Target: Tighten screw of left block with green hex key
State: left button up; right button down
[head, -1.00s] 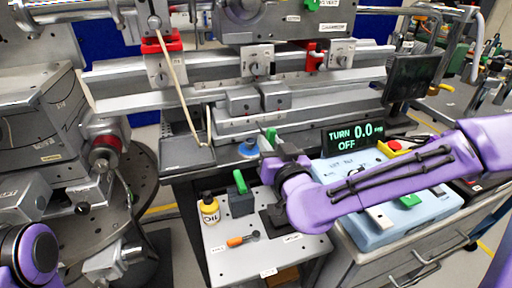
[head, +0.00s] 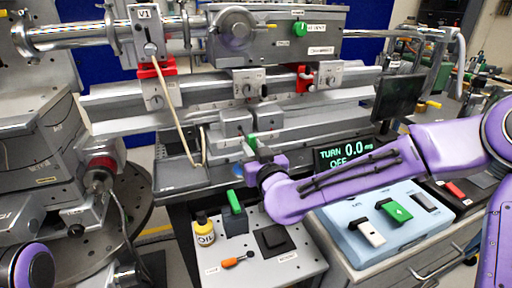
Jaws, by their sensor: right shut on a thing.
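Two small grey blocks sit side by side on the rail stage, the left block (head: 237,123) and the right block (head: 267,116). My right gripper (head: 257,156) is just below and in front of them, shut on the green hex key (head: 251,140). Only a short green part of the key shows above the fingers, close to the left block's lower edge. Whether it touches the block, I cannot tell. The block's screw cannot be made out. My left gripper is out of view; only part of my left arm shows at the lower left.
A display (head: 345,155) reads "TURN 0.0" and "OFF". The side table (head: 245,268) holds an oil bottle (head: 205,233), a dark holder with a green-topped piece (head: 235,212), an orange-handled tool (head: 236,261) and a black pad (head: 274,239). A pale blue box (head: 385,238) stands right.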

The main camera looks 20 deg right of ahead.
jog(key=shift+s+a+r+n, duration=0.1)
jog(key=shift+r+n, duration=0.2)
jog(key=shift+n, duration=0.3)
jog(key=shift+f, duration=0.1)
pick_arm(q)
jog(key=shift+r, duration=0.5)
pick_arm(e)
jog(key=shift+f, duration=0.1)
jog(key=n, duration=0.1)
jog(key=n+p, duration=0.1)
jog(key=shift+r+n+p, duration=0.2)
jog(key=shift+n+p, duration=0.1)
jog(key=shift+n, duration=0.6)
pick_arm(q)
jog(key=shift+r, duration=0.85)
pick_arm(e)
jog(key=shift+f+n, duration=0.2)
jog(key=shift+n, duration=0.1)
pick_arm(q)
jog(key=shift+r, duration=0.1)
